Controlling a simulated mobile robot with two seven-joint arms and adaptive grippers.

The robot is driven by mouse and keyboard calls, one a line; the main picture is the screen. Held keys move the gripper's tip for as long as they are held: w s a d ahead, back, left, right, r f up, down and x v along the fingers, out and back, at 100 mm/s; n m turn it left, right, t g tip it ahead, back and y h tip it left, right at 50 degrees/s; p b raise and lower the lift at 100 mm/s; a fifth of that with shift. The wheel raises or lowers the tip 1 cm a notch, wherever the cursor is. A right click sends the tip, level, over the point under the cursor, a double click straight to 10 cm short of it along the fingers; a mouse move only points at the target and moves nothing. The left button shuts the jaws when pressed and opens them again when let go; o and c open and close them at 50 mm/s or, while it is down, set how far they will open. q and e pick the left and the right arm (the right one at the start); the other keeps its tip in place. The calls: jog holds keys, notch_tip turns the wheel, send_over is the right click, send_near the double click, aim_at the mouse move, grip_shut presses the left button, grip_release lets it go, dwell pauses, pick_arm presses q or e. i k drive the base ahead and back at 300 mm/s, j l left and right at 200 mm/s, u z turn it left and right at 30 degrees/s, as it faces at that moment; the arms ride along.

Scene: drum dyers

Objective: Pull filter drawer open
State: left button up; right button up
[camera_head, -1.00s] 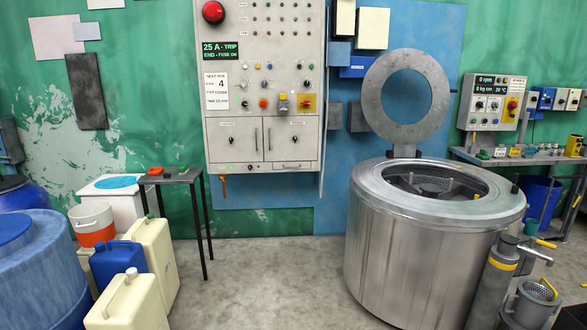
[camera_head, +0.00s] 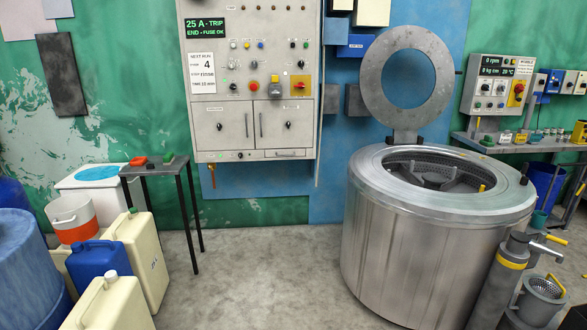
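A grey control cabinet (camera_head: 249,80) hangs on the green and blue wall, left of the middle. Along its bottom edge, under the two cabinet doors, is a narrow drawer-like front (camera_head: 289,154) with a thin handle. It looks flush with the cabinet; whether it is the filter drawer I cannot tell for sure. A large round steel drum machine (camera_head: 425,240) stands on the right with its ring-shaped lid (camera_head: 375,85) raised. Neither of my grippers is in view.
A small dark table (camera_head: 160,168) stands below and left of the cabinet. White canisters (camera_head: 142,262), a blue canister (camera_head: 96,263) and blue barrels (camera_head: 28,270) crowd the left. A grey pump (camera_head: 500,285) stands at right. The floor (camera_head: 250,275) between is clear.

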aim_at(291, 152)
jog(key=i, duration=2.95)
jog(key=i+u, duration=0.1)
jog(key=i, duration=0.5)
jog(key=i+l+u, duration=0.1)
jog(key=i, duration=0.55)
